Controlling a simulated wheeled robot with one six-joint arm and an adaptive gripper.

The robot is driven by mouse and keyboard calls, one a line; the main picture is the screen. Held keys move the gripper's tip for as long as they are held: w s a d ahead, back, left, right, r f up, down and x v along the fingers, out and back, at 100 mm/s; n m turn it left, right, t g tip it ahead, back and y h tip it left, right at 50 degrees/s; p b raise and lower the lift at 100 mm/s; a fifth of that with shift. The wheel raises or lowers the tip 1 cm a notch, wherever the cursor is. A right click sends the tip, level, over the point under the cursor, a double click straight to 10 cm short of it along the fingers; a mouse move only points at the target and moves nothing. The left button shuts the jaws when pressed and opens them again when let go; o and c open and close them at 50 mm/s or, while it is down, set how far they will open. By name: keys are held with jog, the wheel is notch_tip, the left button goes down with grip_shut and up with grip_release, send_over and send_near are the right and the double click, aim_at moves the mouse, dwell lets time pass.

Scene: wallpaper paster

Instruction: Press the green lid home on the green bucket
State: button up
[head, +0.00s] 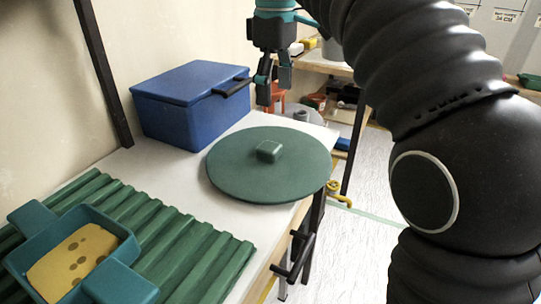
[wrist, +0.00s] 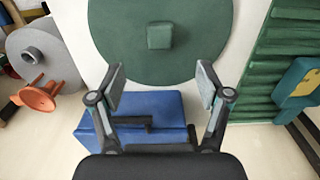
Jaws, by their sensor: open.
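The green lid (head: 230,165) is a round, flat disc with a small square knob (head: 268,151) on top. It lies on the white table near its right edge, and it also shows in the wrist view (wrist: 190,62). No bucket wall shows; I cannot tell whether a green bucket is under the lid. My gripper (head: 272,92) is open and empty, above the table's far right side, behind the lid in the head view and by the blue box. In the wrist view my open fingers (wrist: 161,84) lie below the knob in the picture, apart from it.
A blue box (head: 190,105) with a dark handle (head: 232,87) stands at the back left of the table. A green ridged panel (head: 190,250) lies in front, with a teal tray (head: 128,250) holding a yellow sponge-like block (head: 72,262). Bare white table (head: 172,170) shows between them.

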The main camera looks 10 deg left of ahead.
jog(key=b, duration=0.2)
send_over(269, 146)
jog(key=d, duration=0.1)
jog(key=f, duration=0.8)
jog(key=shift+s, duration=0.2)
jog(key=f, duration=0.2)
jog(key=a+f, duration=0.1)
jog(key=f, duration=0.1)
jog(key=shift+w+f, duration=0.15)
jog(key=shift+f, duration=0.6)
jog(key=c, duration=1.3)
